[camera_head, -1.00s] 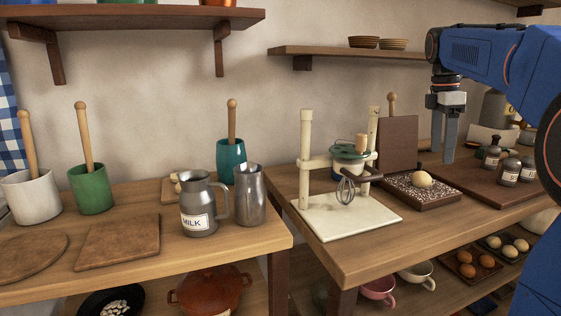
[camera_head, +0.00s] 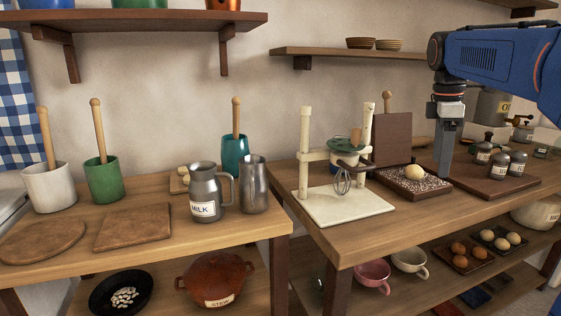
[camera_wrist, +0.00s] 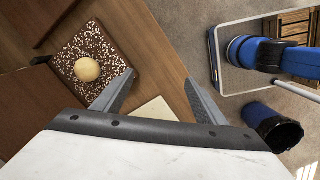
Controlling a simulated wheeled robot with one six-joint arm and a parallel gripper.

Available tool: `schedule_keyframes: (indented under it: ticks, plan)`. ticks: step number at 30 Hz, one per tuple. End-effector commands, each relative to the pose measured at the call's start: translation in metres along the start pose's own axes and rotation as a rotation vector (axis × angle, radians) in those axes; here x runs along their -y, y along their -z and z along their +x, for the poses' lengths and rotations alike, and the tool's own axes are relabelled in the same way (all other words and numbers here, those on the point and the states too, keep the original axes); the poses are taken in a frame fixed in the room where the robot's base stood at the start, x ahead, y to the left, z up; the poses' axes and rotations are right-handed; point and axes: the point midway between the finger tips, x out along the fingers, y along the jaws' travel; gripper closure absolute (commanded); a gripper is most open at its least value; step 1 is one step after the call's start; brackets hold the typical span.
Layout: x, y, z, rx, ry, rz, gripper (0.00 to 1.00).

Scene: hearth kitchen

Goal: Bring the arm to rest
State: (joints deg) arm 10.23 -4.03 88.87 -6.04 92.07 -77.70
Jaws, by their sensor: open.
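My blue arm reaches in from the right in the head view. My gripper (camera_head: 446,150) points down above the right-hand table, by the right edge of the speckled board (camera_head: 420,187) with a pale dough ball (camera_head: 413,172) on it. In the wrist view my gripper (camera_wrist: 160,92) has its two fingers spread apart with nothing between them. The speckled board (camera_wrist: 84,48) and dough ball (camera_wrist: 87,69) lie to the left of the fingers there.
A whisk stand (camera_head: 345,207) stands left of the speckled board. Several dark shakers (camera_head: 499,164) stand on a brown board (camera_head: 470,178) to the right. A milk jug (camera_head: 205,195) and metal cup (camera_head: 254,185) stand on the left table. A wall shelf (camera_head: 350,54) hangs behind.

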Motion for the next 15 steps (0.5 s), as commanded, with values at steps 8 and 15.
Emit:
schedule_keyframes:
  ticks: [8,15]
  plan:
    - [0.060,0.009,0.022,-0.043,-0.059,0.202,0.34]
    - [0.131,0.018,0.061,-0.116,-0.110,0.456,0.34]
